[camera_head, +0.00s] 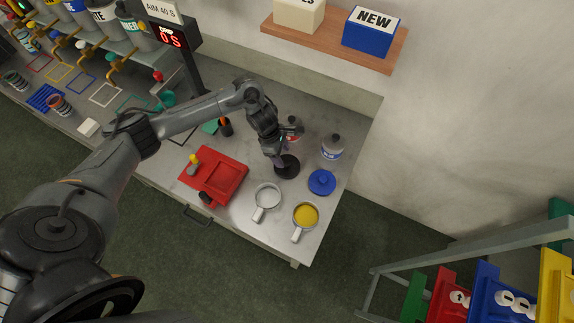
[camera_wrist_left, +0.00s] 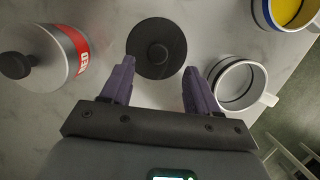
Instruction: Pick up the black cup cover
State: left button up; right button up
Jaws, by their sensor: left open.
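The black cup cover (camera_head: 287,168) lies flat on the grey table, a round disc with a small knob in its middle. It also shows in the left wrist view (camera_wrist_left: 157,47), just beyond the fingertips. My left gripper (camera_head: 277,160) is right at the cover's left edge in the head view, partly in front of it. In the left wrist view the purple fingers of my left gripper (camera_wrist_left: 158,76) are spread apart with nothing between them. The knob sits roughly in line with the gap. I do not see my right gripper.
A red-labelled bottle (camera_wrist_left: 45,57) stands left of the cover in the wrist view. An empty white mug (camera_head: 267,197), a mug with yellow inside (camera_head: 305,216), a blue cover (camera_head: 322,182) and a blue-labelled bottle (camera_head: 332,147) are near. A red tray (camera_head: 226,184) lies to the left.

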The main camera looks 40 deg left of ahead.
aim_at(287, 162)
pick_arm(q)
jog(key=shift+x, duration=2.5)
jog(key=shift+w, duration=0.15)
jog(key=shift+c, duration=0.3)
jog(key=c, duration=1)
jog(key=shift+c, duration=0.2)
jog(key=shift+r, duration=0.1)
